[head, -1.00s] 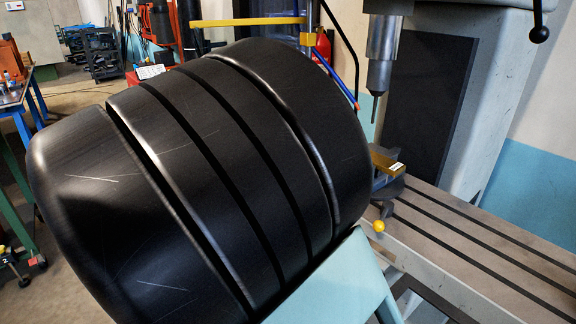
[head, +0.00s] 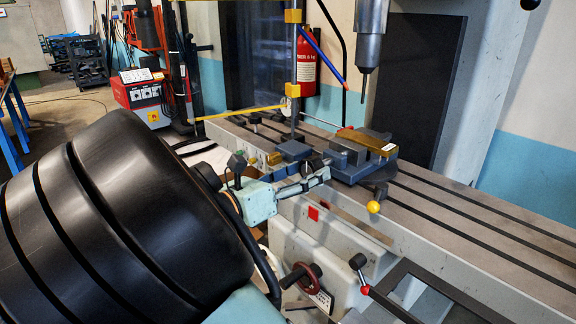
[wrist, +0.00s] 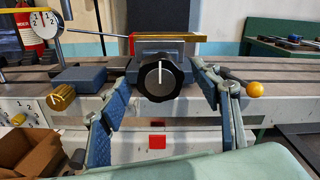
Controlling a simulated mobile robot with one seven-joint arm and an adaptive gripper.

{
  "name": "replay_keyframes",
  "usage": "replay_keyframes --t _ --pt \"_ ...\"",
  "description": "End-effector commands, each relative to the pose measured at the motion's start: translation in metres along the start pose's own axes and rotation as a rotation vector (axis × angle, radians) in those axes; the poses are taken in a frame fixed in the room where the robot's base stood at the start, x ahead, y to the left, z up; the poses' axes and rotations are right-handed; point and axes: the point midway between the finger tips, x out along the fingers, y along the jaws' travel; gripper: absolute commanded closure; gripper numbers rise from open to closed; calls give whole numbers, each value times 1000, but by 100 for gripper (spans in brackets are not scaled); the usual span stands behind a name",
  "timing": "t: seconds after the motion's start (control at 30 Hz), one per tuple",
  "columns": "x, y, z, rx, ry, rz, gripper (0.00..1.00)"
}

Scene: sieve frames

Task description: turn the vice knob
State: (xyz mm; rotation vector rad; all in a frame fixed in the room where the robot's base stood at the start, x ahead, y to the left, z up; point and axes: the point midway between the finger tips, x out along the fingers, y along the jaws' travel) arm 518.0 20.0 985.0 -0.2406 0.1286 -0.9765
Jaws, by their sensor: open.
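The vice (head: 377,173) is a blue-grey block on the slotted machine table, with a brass-coloured bar (head: 372,141) on top. It also shows in the wrist view (wrist: 173,48). Its knob (wrist: 160,79) is round, black and ribbed, with an upright white line on its face. My gripper (wrist: 161,88) is open, its blue-padded fingers on the left and right of the knob. I cannot tell whether either finger touches it. In the head view my gripper (head: 306,183) reaches the vice's front left, and the knob is largely hidden there.
A brass knob (wrist: 61,97) and a blue block (wrist: 78,79) lie left of the vice. A yellow ball handle (head: 373,207) sticks out at right. A dial gauge (wrist: 46,21) stands at left. The drill spindle (head: 368,45) hangs above. The table's right side is clear.

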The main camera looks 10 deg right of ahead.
Motion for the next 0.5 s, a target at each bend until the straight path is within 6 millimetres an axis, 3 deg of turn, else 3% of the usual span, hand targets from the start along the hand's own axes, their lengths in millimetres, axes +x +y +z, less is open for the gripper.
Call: replay_keyframes --t 0.13,0.43,0.5 --pt "11 0 0 0 0 1 42" --pt "14 0 1 0 0 1 42" --pt "14 0 0 0 0 1 49"
